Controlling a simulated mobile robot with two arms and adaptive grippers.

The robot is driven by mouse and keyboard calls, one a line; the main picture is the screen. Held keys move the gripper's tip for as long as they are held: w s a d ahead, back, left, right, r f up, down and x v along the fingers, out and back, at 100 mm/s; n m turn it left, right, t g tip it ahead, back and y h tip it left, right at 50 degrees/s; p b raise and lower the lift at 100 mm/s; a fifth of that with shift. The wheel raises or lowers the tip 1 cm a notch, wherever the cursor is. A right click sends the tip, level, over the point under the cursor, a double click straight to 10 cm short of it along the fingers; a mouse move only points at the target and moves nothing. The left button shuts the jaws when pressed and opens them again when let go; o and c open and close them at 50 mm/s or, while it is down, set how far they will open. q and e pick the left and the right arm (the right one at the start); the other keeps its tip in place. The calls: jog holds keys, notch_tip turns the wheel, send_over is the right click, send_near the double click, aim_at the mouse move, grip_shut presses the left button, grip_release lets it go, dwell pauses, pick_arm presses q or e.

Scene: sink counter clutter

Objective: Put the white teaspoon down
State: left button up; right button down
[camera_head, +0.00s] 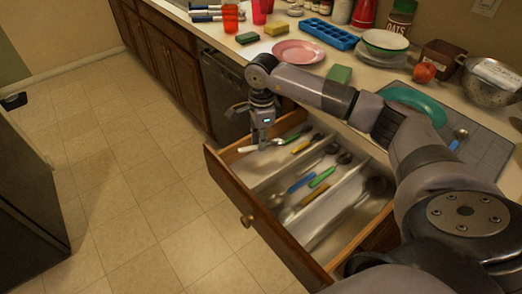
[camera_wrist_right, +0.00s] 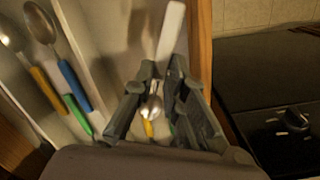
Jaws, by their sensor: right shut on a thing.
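My right gripper (camera_head: 263,143) is over the far left part of the open drawer (camera_head: 226,186). It is shut on the white teaspoon (camera_head: 246,149), whose white handle sticks out to the left near the drawer's wall. In the right wrist view my right gripper (camera_wrist_right: 162,88) has the white handle of the teaspoon (camera_wrist_right: 171,32) extending beyond its fingers. A metal bowl and a bit of yellow show between the fingers; I cannot tell exactly which utensil each belongs to. Whether the teaspoon touches the drawer floor is unclear. My left gripper is not in view.
The drawer holds several utensils, including a blue-handled spoon (camera_head: 301,184), a green-handled one (camera_head: 322,177) and a yellow-handled one (camera_head: 301,147), between white dividers. A dishwasher (camera_head: 225,97) is beside the drawer. The counter behind carries a pink plate (camera_head: 298,51) and a blue tray (camera_head: 328,33).

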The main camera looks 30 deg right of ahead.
aim_at(261, 159)
jog(key=shift+f, duration=2.5)
jog(key=shift+f, duration=0.1)
jog(key=shift+f, duration=0.15)
jog(key=c, duration=1.9)
grip_release()
notch_tip(261, 159, up, 13)
jog(key=shift+f+b, duration=0.2)
jog(key=shift+b, duration=0.25)
